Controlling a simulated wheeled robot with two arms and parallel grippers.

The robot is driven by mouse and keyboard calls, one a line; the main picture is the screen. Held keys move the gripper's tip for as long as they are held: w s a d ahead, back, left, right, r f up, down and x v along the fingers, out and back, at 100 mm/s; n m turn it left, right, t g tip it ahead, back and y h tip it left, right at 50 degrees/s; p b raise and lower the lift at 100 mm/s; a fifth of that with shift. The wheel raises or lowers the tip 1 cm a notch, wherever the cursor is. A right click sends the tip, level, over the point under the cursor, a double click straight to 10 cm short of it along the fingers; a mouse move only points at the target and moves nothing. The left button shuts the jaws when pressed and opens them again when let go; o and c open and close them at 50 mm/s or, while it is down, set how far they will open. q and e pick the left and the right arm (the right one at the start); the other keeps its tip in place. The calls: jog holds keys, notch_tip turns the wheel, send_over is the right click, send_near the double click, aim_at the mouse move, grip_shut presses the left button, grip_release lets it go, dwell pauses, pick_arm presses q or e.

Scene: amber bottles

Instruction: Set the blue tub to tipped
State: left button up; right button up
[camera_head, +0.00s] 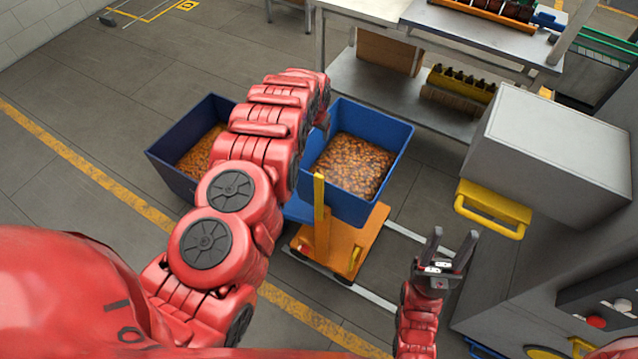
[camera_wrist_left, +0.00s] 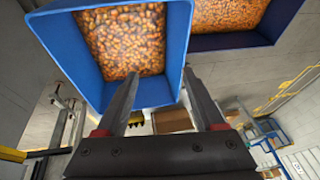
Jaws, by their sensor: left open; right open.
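The blue tub (camera_head: 401,142), full of small amber-brown pieces, stands on an orange tipping stand (camera_head: 362,246) with a yellow upright post (camera_head: 321,222). I cannot tell whether the tub is level or slightly tilted. In the left wrist view the tub (camera_wrist_left: 68,58) fills the upper left. My left gripper (camera_wrist_left: 160,74) is open and empty, with a corner of the tub showing between and beyond its fingers; contact cannot be told. In the head view my left arm hides this gripper and the tub's left side. My right gripper (camera_head: 454,238) is open and empty, right of the stand.
A darker blue tub (camera_head: 168,165) of similar pieces stands to the left, partly behind my arm. A steel table (camera_head: 390,92) with a bottle crate is behind. A grey cabinet (camera_head: 545,150) with a yellow handle (camera_head: 492,217) is at right. Open floor lies at left.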

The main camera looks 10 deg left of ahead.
pick_arm(q)
jog(key=s+d+r+g, duration=0.3)
jog(key=s+r+g, duration=0.15)
jog(key=s, duration=0.55)
jog(key=b, duration=0.7)
send_over(319, 184)
jog(key=shift+m, duration=0.3)
jog(key=f, duration=0.8)
jog(key=shift+w+a+f, duration=0.1)
jog(key=shift+w+f, duration=0.05)
jog(key=shift+w, duration=0.25)
jog(key=shift+f, duration=0.35)
notch_tip(319, 184, down, 6)
jog(key=p, duration=0.3)
jog(key=shift+r, duration=0.1)
jog(key=shift+f, duration=1.1)
jog(key=shift+w, duration=0.1)
grip_shut()
